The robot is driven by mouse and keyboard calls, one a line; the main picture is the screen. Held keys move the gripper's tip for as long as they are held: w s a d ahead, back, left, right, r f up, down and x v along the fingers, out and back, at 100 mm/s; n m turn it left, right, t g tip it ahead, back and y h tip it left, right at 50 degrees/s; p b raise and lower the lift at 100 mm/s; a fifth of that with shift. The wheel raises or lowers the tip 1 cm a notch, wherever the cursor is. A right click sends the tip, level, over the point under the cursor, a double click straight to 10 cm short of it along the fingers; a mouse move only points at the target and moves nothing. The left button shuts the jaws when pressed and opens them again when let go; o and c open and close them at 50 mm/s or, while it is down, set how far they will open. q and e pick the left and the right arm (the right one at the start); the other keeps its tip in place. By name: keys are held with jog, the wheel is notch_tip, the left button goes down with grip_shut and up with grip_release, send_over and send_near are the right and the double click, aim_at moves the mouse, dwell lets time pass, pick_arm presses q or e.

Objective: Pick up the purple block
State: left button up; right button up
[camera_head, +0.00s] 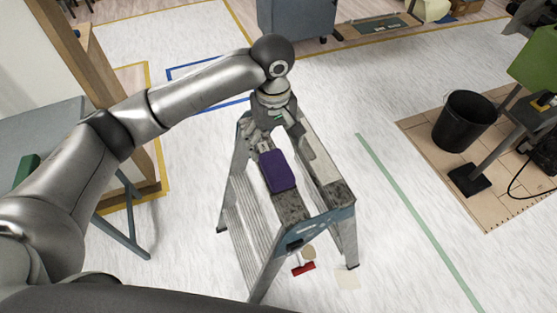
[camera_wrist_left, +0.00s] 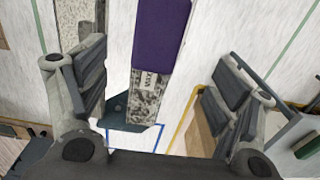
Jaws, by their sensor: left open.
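The purple block (camera_head: 278,171) lies flat on a speckled top board of a grey stepladder (camera_head: 290,206). My left gripper (camera_head: 274,138) is at the far end of the ladder top, just beyond the block, pointing down. In the left wrist view the purple block (camera_wrist_left: 160,35) shows at the top, between the lines of the two spread fingers. My left gripper (camera_wrist_left: 160,95) is open and empty there, with the speckled board between its fingers. The block's upper end is cut off by the frame edge. My right gripper is not in view.
A slot separates the block's board from a second ladder board (camera_head: 321,164). A red-ended tool (camera_head: 303,268) lies on the floor by the ladder. A black bucket (camera_head: 465,121) stands on the right. A wooden post (camera_head: 93,75) and grey table (camera_head: 50,130) stand left.

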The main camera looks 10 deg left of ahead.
aim_at(276, 165)
pick_arm(q)
notch_tip(276, 165, down, 4)
jog(key=shift+s+r, duration=0.1)
jog(key=shift+s, duration=0.05)
jog(key=f, duration=0.1)
jog(key=f+p, duration=0.1)
jog(key=f, duration=0.3)
jog(key=shift+d, duration=0.25)
jog(key=shift+f, duration=0.45)
jog(key=c, duration=1.2)
jog(key=shift+o, duration=0.2)
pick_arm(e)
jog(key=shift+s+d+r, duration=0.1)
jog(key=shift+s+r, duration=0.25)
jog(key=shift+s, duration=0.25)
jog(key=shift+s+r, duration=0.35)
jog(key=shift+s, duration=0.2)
